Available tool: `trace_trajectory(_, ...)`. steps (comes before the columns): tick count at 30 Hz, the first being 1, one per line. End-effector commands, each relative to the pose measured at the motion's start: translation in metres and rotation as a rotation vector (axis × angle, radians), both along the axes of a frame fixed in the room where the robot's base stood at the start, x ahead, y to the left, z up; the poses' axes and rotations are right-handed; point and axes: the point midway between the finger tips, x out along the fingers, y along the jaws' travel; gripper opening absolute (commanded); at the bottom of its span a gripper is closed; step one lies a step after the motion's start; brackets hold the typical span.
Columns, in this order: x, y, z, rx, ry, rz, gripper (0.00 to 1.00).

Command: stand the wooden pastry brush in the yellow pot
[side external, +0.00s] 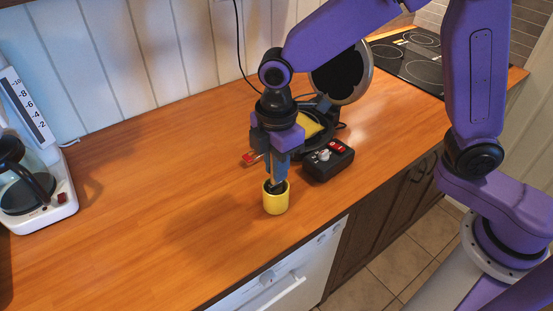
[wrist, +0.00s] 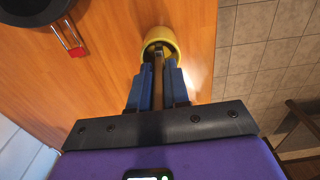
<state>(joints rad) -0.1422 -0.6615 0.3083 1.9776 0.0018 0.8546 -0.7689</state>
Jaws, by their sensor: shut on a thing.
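The yellow pot (side external: 276,203) stands upright on the wooden counter near its front edge. It also shows at the top middle of the wrist view (wrist: 168,35). My gripper (side external: 277,177) points down right above the pot and is shut on the wooden pastry brush (wrist: 158,78). The brush is a narrow brown strip between the two blue fingers in the wrist view. Its lower end reaches the pot's mouth, where a dark shape shows. I cannot tell how deep it sits or whether it touches the bottom. In the side view the fingers mostly hide the brush.
A black box with a red switch (side external: 328,159) lies close right of the pot. Behind my gripper is a black appliance with a raised round lid (side external: 341,75). A coffee maker (side external: 30,185) stands far left, a cooktop (side external: 412,58) back right.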

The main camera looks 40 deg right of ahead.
Motion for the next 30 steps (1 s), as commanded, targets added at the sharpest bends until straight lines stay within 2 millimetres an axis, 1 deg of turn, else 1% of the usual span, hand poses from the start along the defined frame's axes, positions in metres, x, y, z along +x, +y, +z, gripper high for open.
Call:
trace_trajectory(8,0.0,0.0,0.0,0.0,0.0,0.0,0.0)
trace_trajectory(9,0.0,0.0,0.0,0.0,0.0,0.0,0.29)
trace_trajectory(10,0.0,0.0,0.0,0.0,0.0,0.0,0.39)
trace_trajectory(11,0.0,0.0,0.0,0.0,0.0,0.0,0.46)
trace_trajectory(20,0.0,0.0,0.001,0.0,0.0,0.0,0.46)
trace_trajectory(23,0.0,0.0,0.006,0.002,-0.002,0.0,0.46)
trace_trajectory(26,0.001,0.001,0.019,0.004,-0.004,0.0,0.46)
trace_trajectory(30,0.001,0.001,0.046,0.006,-0.006,0.0,0.46)
